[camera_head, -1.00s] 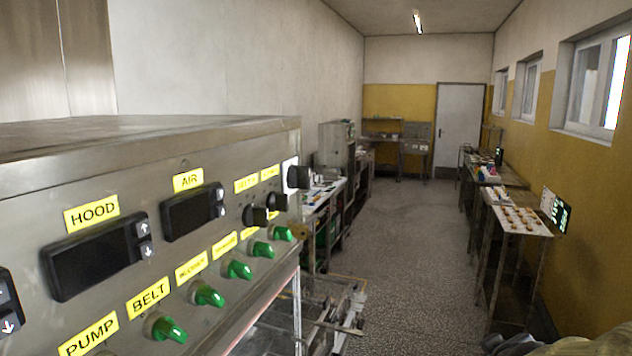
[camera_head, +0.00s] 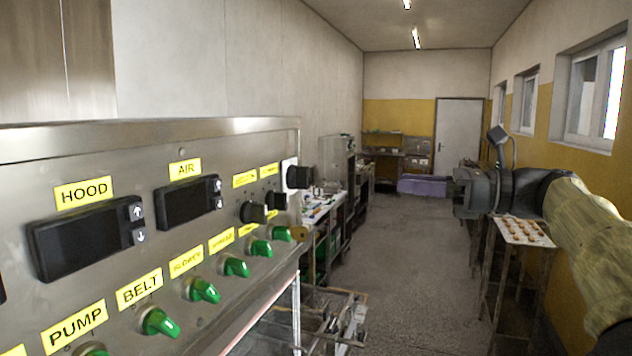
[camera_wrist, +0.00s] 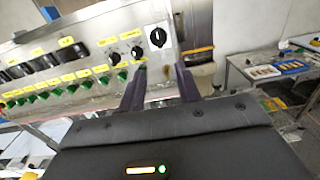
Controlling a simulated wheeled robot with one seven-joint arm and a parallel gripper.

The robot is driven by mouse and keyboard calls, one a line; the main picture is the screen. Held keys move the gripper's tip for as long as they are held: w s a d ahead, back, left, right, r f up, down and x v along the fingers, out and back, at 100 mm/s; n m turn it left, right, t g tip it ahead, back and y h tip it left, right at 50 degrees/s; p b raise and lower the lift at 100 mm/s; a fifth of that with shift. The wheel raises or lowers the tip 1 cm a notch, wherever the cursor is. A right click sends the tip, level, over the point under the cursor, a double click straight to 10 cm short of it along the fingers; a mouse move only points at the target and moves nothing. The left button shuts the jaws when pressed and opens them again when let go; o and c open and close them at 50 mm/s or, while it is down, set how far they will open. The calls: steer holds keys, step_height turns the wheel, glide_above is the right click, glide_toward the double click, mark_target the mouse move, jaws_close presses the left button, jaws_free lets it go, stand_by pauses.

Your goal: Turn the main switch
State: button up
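The main switch appears to be the large black rotary knob (camera_head: 299,177) on a white plate at the panel's right end. In the wrist view this knob (camera_wrist: 157,37) shows face-on with a white mark, ahead of the fingers. The steel control panel (camera_head: 150,215) fills the left of the head view. My gripper (camera_head: 459,192) is raised to the right of the panel, well apart from the knob. In the wrist view my gripper (camera_wrist: 160,82) has its two dark fingers apart with nothing between them.
Green switches (camera_head: 236,267) and two smaller black knobs (camera_head: 253,212) sit left of the large knob. A purple object (camera_head: 425,186) lies at the far end. The aisle floor (camera_head: 410,260) is clear.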

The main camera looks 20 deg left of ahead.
steer(key=shift+s, duration=0.15)
steer(key=shift+a, duration=0.15)
steer(key=p, duration=0.8)
glide_toward(309, 176)
steer(key=a, duration=0.8)
steer(key=shift+w+a+r, duration=0.15)
steer(key=shift+w+r, duration=0.05)
steer(key=shift+w, duration=0.2)
steer(key=shift+a+f, duration=0.1)
steer(key=shift+a, duration=0.15)
jaws_close()
